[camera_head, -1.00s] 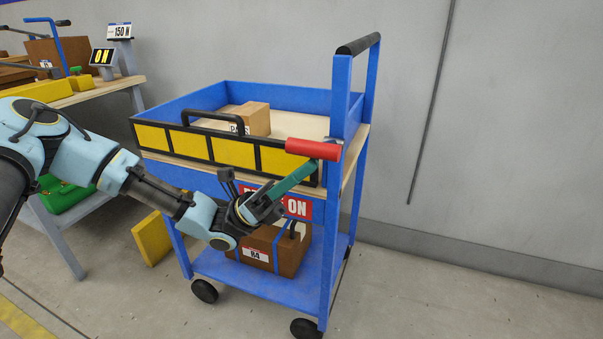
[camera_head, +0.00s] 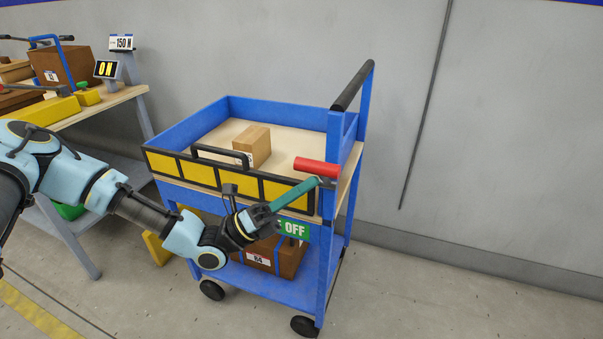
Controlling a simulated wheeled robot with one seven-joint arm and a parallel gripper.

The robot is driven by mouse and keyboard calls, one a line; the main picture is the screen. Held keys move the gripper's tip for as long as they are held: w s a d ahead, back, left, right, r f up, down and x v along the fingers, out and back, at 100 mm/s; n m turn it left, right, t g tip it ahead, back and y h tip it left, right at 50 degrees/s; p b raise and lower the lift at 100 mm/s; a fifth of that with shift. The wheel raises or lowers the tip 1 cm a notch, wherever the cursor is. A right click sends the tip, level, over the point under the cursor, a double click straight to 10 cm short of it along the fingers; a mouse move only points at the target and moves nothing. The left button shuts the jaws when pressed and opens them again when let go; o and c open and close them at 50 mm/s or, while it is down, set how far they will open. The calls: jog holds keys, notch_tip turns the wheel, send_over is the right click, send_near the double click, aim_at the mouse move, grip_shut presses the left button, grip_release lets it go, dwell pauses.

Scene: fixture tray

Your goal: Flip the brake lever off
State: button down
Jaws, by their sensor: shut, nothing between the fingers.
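The brake lever's red grip (camera_head: 316,167) shows at the front right of the blue cart (camera_head: 262,289), above the yellow and black front panel. A green label (camera_head: 292,229) below the panel shows the word OFF; its left part is hidden behind my arm. My gripper (camera_head: 317,183) is shut with nothing in it. Its teal fingers point up and right, with their tips just below the red grip. I cannot tell whether the tips touch the lever.
A small carton (camera_head: 252,145) stands in the cart's top tray. A brown box (camera_head: 272,257) sits on its lower shelf. A grey wall is behind; the floor at right is clear.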

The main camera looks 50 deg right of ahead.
aim_at(306, 159)
jog(key=r+n+t+p, duration=0.1)
jog(key=p, duration=0.1)
jog(key=d+r+n+t+p, duration=0.1)
jog(key=p, duration=0.1)
jog(key=r+n+t+p, duration=0.1)
jog(key=n, duration=0.1)
jog(key=shift+w+d+r+t+h+p, duration=0.25)
jog(key=shift+w+d+t+h+p, duration=0.1)
jog(key=shift+d+t+h+p, duration=0.05)
jog(key=n+p, duration=0.1)
jog(key=d+n+t+p, duration=0.1)
jog(key=p, duration=0.1)
jog(key=shift+w+d+r, duration=0.2)
jog(key=shift+d+r, duration=0.05)
jog(key=shift+r, duration=0.05)
jog(key=shift+w+d+r, duration=0.1)
jog(key=shift+w, duration=0.05)
